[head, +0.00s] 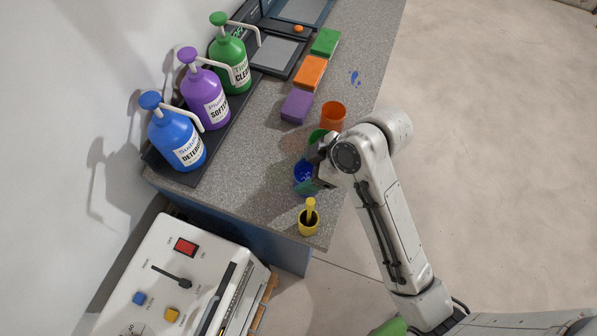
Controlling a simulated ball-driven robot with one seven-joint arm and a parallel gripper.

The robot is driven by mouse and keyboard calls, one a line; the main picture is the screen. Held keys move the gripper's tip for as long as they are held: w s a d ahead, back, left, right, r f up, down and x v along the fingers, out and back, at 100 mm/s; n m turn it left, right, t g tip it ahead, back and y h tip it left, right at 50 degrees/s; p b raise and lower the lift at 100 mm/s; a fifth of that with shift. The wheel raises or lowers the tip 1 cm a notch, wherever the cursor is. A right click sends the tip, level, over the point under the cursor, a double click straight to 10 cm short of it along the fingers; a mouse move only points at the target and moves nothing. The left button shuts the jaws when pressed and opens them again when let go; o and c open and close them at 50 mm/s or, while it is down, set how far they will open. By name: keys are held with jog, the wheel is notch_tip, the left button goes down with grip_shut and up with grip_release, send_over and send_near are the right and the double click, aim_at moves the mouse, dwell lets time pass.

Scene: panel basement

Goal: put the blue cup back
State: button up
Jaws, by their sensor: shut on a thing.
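The blue cup (302,172) is at the front part of the grey counter, in the middle of the head view. My gripper (314,180) is shut on it, with the fingers at the cup's right side. My arm comes from the lower right and hides part of the cup. I cannot tell whether the cup touches the counter. A green cup (317,135) shows just behind my gripper, partly hidden. An orange cup (333,114) stands farther back.
A yellow cup (308,226) with a yellow stick stands near the counter's front corner. Purple (297,106), orange (310,71) and green (325,41) blocks line the counter (250,150). Blue (178,140), purple (206,100) and green (231,66) pump bottles stand left. A white control box (180,270) is below.

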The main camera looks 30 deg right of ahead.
jog(key=shift+f, duration=0.45)
jog(key=shift+r, duration=0.15)
jog(key=o, duration=0.9)
jog(key=shift+p+v, duration=2.05)
jog(key=shift+v, duration=4)
jog(key=shift+w, duration=0.1)
